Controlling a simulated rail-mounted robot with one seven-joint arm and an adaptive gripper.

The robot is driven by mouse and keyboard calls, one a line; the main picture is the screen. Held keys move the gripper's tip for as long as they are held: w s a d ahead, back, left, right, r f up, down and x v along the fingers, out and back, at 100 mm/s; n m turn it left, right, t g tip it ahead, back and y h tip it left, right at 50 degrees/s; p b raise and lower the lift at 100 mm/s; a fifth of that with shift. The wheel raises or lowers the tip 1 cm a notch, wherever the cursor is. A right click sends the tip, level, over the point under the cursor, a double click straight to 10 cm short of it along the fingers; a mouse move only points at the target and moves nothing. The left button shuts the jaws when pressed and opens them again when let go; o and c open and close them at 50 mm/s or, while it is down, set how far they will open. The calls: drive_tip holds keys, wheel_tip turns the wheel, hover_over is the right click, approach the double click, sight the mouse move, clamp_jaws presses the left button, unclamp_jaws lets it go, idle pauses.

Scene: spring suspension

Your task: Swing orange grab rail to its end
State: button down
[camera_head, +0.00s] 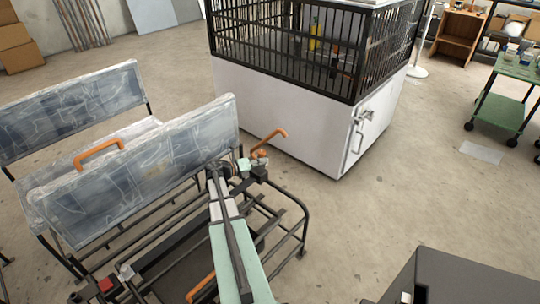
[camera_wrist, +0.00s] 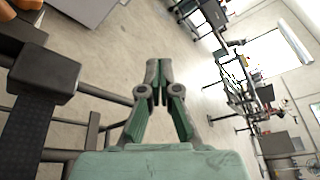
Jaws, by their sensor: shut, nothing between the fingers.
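Several orange bars show. A bent orange rail (camera_head: 270,139) stands at the right end of the bench frame, close to my gripper (camera_head: 244,165). I cannot tell for sure which is the grab rail. In the wrist view my gripper (camera_wrist: 159,72) is shut and empty, with its fingertips over open floor. An orange part (camera_wrist: 22,24) and a dark block lie to its left, apart from the fingers. The head view hides the fingertips.
A white cage cabinet (camera_head: 285,110) stands just behind. A dark box (camera_head: 465,280) is at bottom right. Floor is clear between it and the cabinet. A green cart (camera_head: 505,105) is far right.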

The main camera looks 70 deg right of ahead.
drive_tip(key=d+r+n+t+h, duration=0.1)
drive_tip(key=d+r+t+h, duration=0.1)
drive_tip(key=d, duration=0.7)
drive_tip(key=shift+d+r+n, duration=0.2)
drive_tip(key=shift+r+n, duration=0.2)
drive_tip(key=shift+r, duration=0.3)
